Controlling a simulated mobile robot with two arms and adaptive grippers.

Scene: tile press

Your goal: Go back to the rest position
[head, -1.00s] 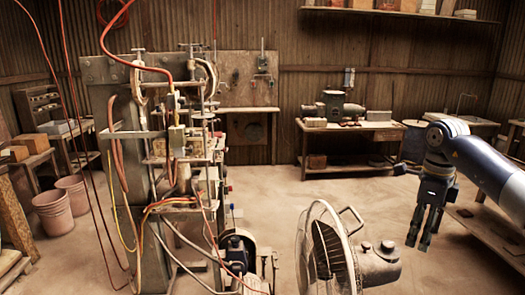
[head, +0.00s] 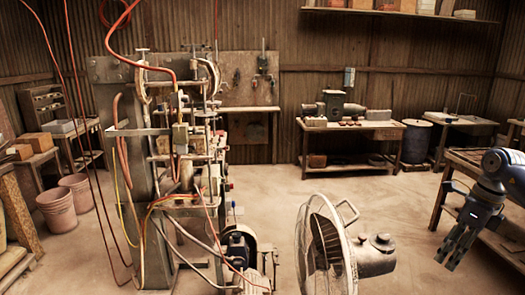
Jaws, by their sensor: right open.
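My right gripper (head: 455,248) hangs at the right of the head view, fingers pointing down and to the left. It is open and empty, and it touches nothing that I can see. It is in front of the wooden bench at the right edge. My left gripper is not in view. The tile press (head: 150,190), a tall metal frame with hoses and cables, stands left of the middle, well apart from my right gripper.
A fan (head: 322,245) stands at the front, between the press and my right gripper. A wooden bench (head: 492,170) is at the right edge. A table (head: 370,126) with a machine stands at the back wall. Pink buckets (head: 57,210) are at the left. The middle floor is clear.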

